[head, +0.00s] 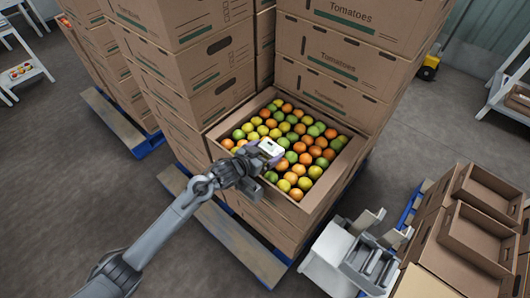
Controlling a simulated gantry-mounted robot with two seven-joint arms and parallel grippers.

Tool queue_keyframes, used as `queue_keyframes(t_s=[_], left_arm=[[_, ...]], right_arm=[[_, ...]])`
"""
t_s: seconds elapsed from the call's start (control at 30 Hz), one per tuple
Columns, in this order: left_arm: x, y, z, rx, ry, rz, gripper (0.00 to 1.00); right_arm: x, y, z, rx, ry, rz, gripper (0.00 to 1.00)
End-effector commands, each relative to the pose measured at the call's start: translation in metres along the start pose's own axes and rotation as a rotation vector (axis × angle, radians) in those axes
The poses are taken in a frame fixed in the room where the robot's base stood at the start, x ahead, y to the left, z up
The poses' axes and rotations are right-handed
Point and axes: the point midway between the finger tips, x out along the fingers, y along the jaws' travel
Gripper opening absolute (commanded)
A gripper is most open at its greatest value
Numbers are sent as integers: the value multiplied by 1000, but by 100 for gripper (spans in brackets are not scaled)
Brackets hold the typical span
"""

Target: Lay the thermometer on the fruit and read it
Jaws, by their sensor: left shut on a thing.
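My left gripper (260,157) reaches in from the lower left, over the near left part of an open cardboard box (325,188) of fruit. It is shut on the thermometer (271,147), a small pale device with a dark mark on its upper face. The thermometer is over the tomatoes (297,145), which are green, yellow and orange and lie in rows. I cannot tell whether it touches them. The gripper and thermometer hide some of the fruit. My right gripper is not in view.
Tall stacks of closed tomato boxes (345,65) stand behind and left of the open box, on blue-edged pallets (235,240). A light grey stand (335,255) is at the lower right, beside empty cartons (475,240). Floor is clear at the left.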

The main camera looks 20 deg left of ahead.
Motion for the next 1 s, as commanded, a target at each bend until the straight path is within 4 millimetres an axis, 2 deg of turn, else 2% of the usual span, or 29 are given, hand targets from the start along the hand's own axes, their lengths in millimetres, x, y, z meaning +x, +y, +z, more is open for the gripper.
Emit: queue_keyframes(t_s=[0.27,0.3,0.33,0.67,0.87,1.0], left_arm=[[1,0,2,0,1,0,59],[1,0,2,0,0,0,98],[1,0,2,0,0,0,100],[-1,0,-2,1,1,0,100],[-25,0,-2,2,-1,-1,100],[-51,0,-2,1,-2,0,100]], right_arm=[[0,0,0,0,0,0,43],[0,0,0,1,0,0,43],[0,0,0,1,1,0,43],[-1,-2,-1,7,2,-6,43],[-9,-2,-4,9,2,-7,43],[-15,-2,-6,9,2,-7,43]])
